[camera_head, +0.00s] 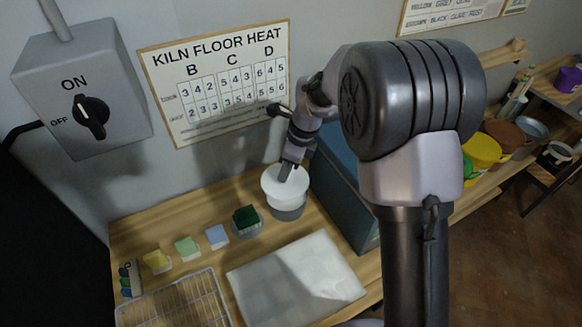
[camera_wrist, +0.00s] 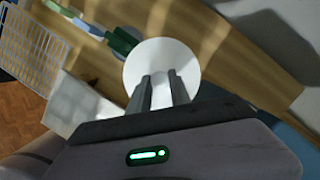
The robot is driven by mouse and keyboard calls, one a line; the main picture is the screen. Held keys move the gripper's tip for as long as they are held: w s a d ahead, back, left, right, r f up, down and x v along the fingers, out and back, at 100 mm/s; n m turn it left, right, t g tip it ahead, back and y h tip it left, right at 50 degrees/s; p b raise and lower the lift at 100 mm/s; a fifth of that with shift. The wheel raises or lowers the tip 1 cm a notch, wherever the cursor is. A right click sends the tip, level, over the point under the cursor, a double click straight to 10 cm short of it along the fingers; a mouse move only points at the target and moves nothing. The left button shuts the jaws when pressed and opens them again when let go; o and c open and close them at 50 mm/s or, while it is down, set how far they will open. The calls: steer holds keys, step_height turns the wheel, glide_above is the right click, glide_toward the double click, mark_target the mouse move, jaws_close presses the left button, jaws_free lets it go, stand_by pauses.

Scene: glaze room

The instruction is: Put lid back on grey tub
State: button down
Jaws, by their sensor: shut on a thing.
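The white round lid (camera_head: 284,186) is at my gripper (camera_head: 287,174) in the head view, over the grey tub (camera_head: 289,212). The tub's grey side shows below the lid, and the lid looks roughly level. I cannot tell whether the lid rests on the rim or hangs just above it. In the wrist view the lid (camera_wrist: 160,62) is a white disc in front of my gripper (camera_wrist: 161,78). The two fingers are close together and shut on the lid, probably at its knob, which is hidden. The tub is hidden behind the lid in that view.
A dark green block (camera_head: 245,217) on a round dish stands just left of the tub. Blue, green and yellow blocks sit further left. A wire rack (camera_head: 175,303) and a pale flat board (camera_head: 296,279) lie in front. A blue-grey box (camera_head: 345,195) stands close on the right.

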mark_target(290, 177)
steer(key=shift+w+d+f, duration=0.2)
steer(key=shift+w+d, duration=0.15)
steer(key=shift+w, duration=0.35)
steer(key=shift+s+a+f+b, duration=0.15)
steer(key=shift+a+f+b, duration=0.05)
steer(key=shift+f+b, duration=0.4)
step_height(290, 177, down, 5)
steer(key=b, duration=0.3)
steer(key=shift+b, duration=0.4)
steer(key=shift+f, duration=0.15)
stand_by(0.6)
steer(key=c, duration=0.6)
jaws_free()
steer(key=shift+c, duration=0.2)
